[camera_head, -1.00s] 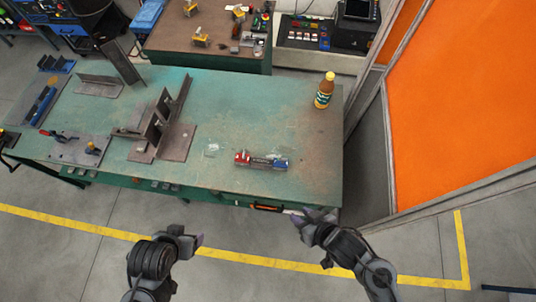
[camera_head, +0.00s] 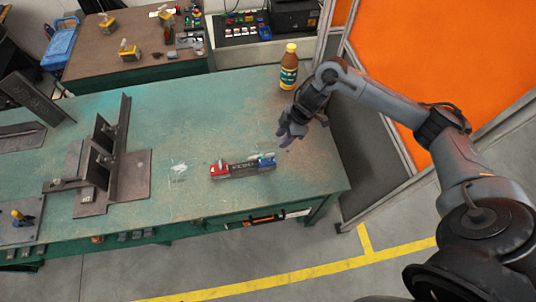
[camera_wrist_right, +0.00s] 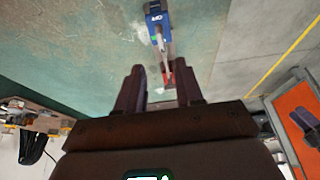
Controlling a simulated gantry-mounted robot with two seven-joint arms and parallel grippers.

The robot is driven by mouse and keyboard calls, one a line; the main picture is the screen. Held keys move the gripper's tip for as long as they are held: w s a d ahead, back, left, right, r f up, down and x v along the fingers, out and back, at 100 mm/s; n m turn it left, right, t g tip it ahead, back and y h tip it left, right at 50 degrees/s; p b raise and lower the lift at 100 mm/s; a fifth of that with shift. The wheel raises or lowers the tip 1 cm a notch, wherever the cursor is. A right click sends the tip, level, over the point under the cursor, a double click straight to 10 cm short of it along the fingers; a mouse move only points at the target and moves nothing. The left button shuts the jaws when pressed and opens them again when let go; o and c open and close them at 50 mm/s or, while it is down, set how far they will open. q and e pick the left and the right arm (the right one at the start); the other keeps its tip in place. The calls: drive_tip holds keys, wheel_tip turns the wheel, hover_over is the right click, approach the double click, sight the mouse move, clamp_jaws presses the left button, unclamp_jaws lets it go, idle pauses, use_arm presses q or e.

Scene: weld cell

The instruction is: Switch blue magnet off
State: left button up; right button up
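The magnet piece lies on the green table (camera_head: 200,110) near its front edge. It is a dark bar with a red end (camera_head: 219,171) and a blue end (camera_head: 266,159). My right gripper (camera_head: 286,139) is above the table, just right of and behind the blue end, apart from it. The switch is too small to make out clearly. My left gripper is out of view.
A yellow-brown bottle (camera_head: 289,68) stands at the table's back right, close to my right arm. Steel welded plates (camera_head: 120,175) stand on the left. An orange screen (camera_head: 440,60) is on the right. The table between plates and magnets is mostly clear.

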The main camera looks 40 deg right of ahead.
sight(269, 154)
drive_tip(key=b+x, duration=0.1)
drive_tip(key=x, duration=0.9)
drive_tip(key=shift+w+a+f, duration=0.1)
drive_tip(key=shift+a, duration=0.2)
clamp_jaws()
